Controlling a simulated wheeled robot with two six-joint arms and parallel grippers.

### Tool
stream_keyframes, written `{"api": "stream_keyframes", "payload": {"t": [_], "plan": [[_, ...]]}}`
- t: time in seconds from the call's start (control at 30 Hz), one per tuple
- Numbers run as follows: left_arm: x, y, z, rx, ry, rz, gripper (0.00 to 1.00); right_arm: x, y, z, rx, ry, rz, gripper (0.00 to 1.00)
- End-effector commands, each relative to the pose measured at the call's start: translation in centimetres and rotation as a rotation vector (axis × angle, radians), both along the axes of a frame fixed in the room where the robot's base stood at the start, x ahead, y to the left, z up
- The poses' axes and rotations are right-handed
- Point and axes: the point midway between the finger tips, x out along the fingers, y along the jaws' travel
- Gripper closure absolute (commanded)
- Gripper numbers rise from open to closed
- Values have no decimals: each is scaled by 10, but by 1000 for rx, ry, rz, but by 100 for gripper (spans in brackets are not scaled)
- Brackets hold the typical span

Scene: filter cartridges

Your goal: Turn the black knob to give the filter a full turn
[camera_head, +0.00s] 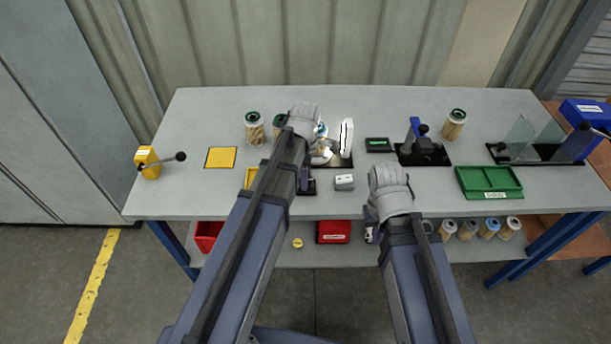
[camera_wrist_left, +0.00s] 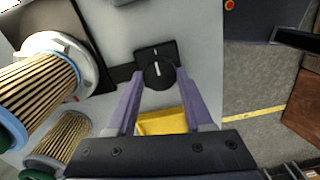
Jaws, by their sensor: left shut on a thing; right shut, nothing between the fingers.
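The black knob (camera_wrist_left: 157,75) with a white line on its top shows in the left wrist view, at the end of a black strip. My left gripper (camera_wrist_left: 156,80) is shut on it, with one purple finger on each side. A pleated filter (camera_wrist_left: 37,86) sits in a pale round holder (camera_wrist_left: 79,58) left of the knob. In the head view this filter (camera_head: 322,129) is partly hidden behind my left arm. My right gripper (camera_head: 371,226) is shut and empty at the table's front edge.
A green tray (camera_head: 489,180) lies at right. A yellow tray (camera_wrist_left: 163,122) lies close to the left fingers. Other filters (camera_head: 255,130) stand on the table (camera_head: 215,110).

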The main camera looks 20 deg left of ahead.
Motion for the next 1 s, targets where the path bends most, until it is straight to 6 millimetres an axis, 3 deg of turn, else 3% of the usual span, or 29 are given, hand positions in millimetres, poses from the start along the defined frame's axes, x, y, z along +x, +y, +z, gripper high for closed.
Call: {"api": "stream_keyframes", "payload": {"t": [0.47, 0.5, 0.77, 1.0], "plan": [[0, 0, 0, 0, 1, 16, 100, 0, 0, 0, 0, 0, 0, 100], [0, 0, 0, 0, 1, 16, 47, 0, 0, 0, 0, 0, 0, 100], [0, 0, 0, 0, 0, 15, 18, 0, 0, 0, 0, 0, 0, 100], [0, 0, 0, 0, 0, 14, 18, 0, 0, 0, 0, 0, 0, 100]]}}
